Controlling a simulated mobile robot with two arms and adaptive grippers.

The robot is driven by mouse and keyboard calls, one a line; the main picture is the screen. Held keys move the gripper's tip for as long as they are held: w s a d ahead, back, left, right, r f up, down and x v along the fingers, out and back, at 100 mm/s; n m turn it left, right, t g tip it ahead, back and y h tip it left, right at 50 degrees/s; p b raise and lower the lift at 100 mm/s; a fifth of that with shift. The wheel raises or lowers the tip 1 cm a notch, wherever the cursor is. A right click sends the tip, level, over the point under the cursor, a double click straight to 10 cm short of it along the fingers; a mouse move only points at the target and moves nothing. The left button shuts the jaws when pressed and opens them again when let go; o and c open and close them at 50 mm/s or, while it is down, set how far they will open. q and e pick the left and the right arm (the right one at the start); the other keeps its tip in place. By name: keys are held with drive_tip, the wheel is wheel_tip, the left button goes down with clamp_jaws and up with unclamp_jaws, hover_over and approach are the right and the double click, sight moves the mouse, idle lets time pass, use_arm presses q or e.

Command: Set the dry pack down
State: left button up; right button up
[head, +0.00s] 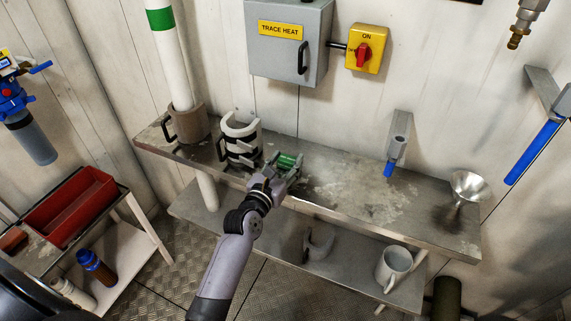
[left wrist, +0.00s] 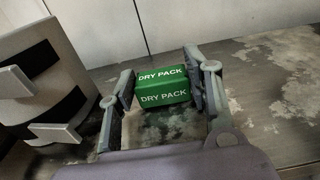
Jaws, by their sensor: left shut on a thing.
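The dry pack (left wrist: 162,87) is a green block with white DRY PACK lettering, seen in the left wrist view between the two fingers of my left gripper (left wrist: 160,92). My left gripper is shut on it. In the head view the dry pack (head: 288,161) shows green at the end of my left gripper (head: 284,168), over the middle-left part of the metal shelf (head: 350,192). I cannot tell whether the pack touches the shelf top. My right gripper is not in view.
A white-and-black banded holder (head: 240,140) stands just left of the gripper. A brown holder with a white pipe (head: 187,122) is further left. A metal funnel (head: 467,187) is at the right end. The shelf's middle right is bare.

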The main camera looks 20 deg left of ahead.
use_arm(q)
drive_tip(key=shift+f, duration=0.1)
drive_tip(key=o, duration=1.1)
drive_tip(key=shift+o, duration=0.2)
drive_tip(key=s+b, duration=0.1)
drive_tip(key=s, duration=1.1)
drive_tip(key=shift+a+r, duration=0.2)
drive_tip(key=shift+r, duration=0.2)
